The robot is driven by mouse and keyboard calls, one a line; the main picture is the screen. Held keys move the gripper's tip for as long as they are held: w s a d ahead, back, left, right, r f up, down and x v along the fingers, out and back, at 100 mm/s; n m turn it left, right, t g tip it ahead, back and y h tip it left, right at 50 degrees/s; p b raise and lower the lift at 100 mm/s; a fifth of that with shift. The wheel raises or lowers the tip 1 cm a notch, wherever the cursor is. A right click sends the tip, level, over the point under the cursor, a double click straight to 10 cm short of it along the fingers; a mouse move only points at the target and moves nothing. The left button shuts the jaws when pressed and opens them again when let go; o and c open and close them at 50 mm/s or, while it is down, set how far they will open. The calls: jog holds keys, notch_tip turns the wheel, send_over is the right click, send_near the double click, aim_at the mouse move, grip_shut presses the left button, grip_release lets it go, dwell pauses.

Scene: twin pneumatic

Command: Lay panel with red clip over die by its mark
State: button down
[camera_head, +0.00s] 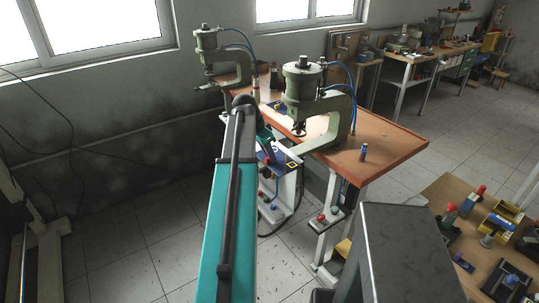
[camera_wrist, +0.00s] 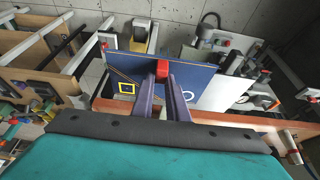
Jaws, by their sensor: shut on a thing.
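A flat blue panel (camera_wrist: 208,82) with a red clip (camera_wrist: 162,69) fills the middle of the wrist view. A yellow square outline (camera_wrist: 127,88) is on its left part and a pale ring (camera_wrist: 188,95) on its right part. My gripper (camera_wrist: 165,82) is shut on the red clip, with its two purple-grey fingers on either side. In the head view, the blue panel (camera_head: 280,157) is at the bench's front edge, below and left of the nearer green press (camera_head: 303,83); part is hidden by my arm. I cannot clearly make out a die.
A second green press (camera_head: 208,46) stands farther back on the brown bench (camera_head: 385,137). A small blue bottle-like item (camera_head: 363,152) stands on its right part. A white box with buttons (camera_head: 330,216) is below the bench. A side table (camera_head: 450,240) with tools is at right.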

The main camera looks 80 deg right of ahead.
jog(key=shift+f, duration=0.3)
dwell(0.8)
jog(key=c, duration=1.7)
grip_release()
jog(key=shift+o, duration=0.2)
jog(key=shift+r, duration=0.15)
jog(key=b+v, duration=0.3)
jog(key=v, duration=1)
jog(key=shift+r+b, duration=0.3)
jog(key=shift+b, duration=0.05)
